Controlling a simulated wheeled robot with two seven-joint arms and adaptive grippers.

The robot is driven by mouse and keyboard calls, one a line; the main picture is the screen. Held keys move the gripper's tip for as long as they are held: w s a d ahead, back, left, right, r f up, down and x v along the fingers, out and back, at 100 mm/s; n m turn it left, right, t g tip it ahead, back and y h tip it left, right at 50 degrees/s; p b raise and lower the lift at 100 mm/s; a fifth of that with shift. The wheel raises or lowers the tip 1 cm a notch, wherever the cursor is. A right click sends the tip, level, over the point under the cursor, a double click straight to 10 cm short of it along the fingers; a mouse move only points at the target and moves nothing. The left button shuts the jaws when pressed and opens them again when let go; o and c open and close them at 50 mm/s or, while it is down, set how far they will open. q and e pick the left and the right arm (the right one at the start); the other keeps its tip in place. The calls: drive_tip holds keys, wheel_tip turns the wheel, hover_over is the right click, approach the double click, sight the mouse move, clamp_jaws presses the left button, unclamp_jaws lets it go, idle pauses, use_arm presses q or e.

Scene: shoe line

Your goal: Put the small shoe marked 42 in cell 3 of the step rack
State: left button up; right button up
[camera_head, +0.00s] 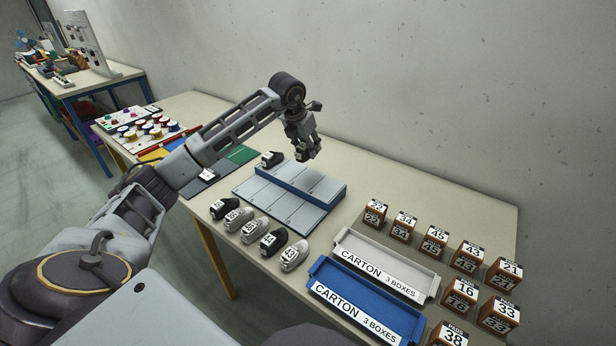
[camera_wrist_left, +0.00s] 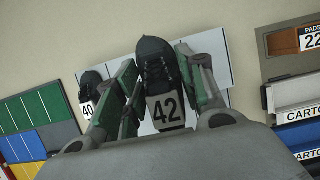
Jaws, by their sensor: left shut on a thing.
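My left gripper (camera_head: 303,140) is shut on the small dark shoe marked 42, which shows clearly between the fingers in the left wrist view (camera_wrist_left: 158,72). The gripper holds it above the far part of the step rack (camera_head: 327,209). The rack has light grey cells, split by a blue strip across its middle. A dark shoe marked 40 (camera_wrist_left: 89,84) sits at the rack's far left end; it also shows in the head view (camera_head: 269,158). I cannot read any cell numbers. My right gripper is not in view.
Several shoes, one of them a grey shoe (camera_head: 294,256), stand in a row before the rack. A white carton tray (camera_head: 388,262) and a blue carton tray (camera_head: 366,309) lie to the right, with numbered boxes (camera_head: 403,226) beyond. Coloured panels (camera_head: 240,155) lie left of the rack.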

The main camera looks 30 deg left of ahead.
sight(299, 149)
use_arm(q)
drive_tip(key=shift+f, duration=2.95)
drive_tip(key=shift+f, duration=1.9)
drive_tip(key=shift+f, duration=0.1)
drive_tip(key=o, duration=1)
drive_tip(key=v, duration=1.2)
